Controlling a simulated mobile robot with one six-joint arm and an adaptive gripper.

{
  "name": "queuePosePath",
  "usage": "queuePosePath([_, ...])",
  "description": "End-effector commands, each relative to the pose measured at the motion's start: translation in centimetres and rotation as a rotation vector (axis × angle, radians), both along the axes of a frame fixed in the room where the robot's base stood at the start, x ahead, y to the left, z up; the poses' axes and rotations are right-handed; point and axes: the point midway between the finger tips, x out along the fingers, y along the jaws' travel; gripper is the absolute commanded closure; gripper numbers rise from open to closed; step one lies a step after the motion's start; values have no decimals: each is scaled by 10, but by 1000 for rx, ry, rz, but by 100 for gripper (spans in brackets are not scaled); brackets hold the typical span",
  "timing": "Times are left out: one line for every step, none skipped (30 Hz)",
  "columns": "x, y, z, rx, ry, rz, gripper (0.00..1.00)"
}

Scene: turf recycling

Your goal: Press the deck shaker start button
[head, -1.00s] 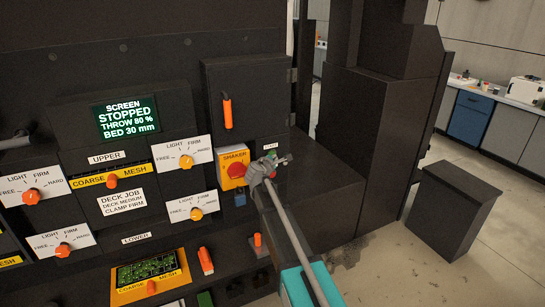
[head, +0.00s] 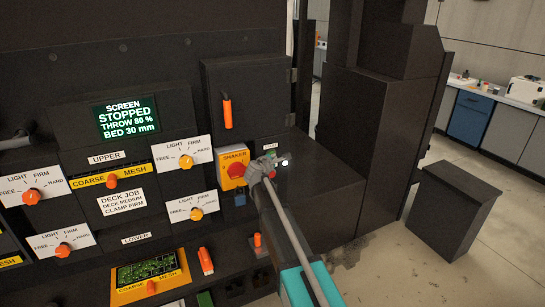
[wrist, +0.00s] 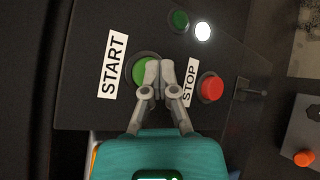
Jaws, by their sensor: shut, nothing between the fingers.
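The green start button (wrist: 143,70) sits in a dark round collar beside a white START label (wrist: 113,64) in the wrist view. My gripper (wrist: 160,72) is shut and empty, its fingertips overlapping the button's right part. I cannot tell whether they touch it.
A white lamp (wrist: 202,31) is lit beside a dark green lamp (wrist: 179,20). The status screen (head: 127,116) reads STOPPED, throw 80 %, bed 30 mm. A red knob (head: 237,170) on the SHAKER box is close left of my gripper. A dark cabinet (head: 315,190) stands right.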

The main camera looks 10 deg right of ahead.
Motion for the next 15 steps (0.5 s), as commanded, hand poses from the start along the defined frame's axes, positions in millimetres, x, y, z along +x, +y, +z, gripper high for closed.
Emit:
queuePosePath([1, 0, 0, 0, 0, 1, 100])
queuePosePath([1, 0, 0, 0, 0, 1, 100])
queuePosePath([1, 0, 0, 0, 0, 1, 100])
queuePosePath([0, 0, 0, 0, 0, 1, 100])
queuePosePath([0, 0, 0, 0, 0, 1, 100])
queuePosePath([-1, 0, 0, 0, 0, 1, 100])
queuePosePath([-1, 0, 0, 0, 0, 1, 100])
queuePosePath([-2, 0, 0, 0, 0, 1, 100])
queuePosePath([-3, -1, 0, 0, 0, 1, 100])
queuePosePath([-4, -1, 0, 0, 0, 1, 100])
queuePosePath([-6, -1, 0, 0, 0, 1, 100])
queuePosePath([-7, -2, 0, 0, 0, 1, 100])
queuePosePath([-9, -2, 0, 0, 0, 1, 100])
queuePosePath([-10, -2, 0, 0, 0, 1, 100])
queuePosePath([-12, -3, 0, 0, 0, 1, 100])
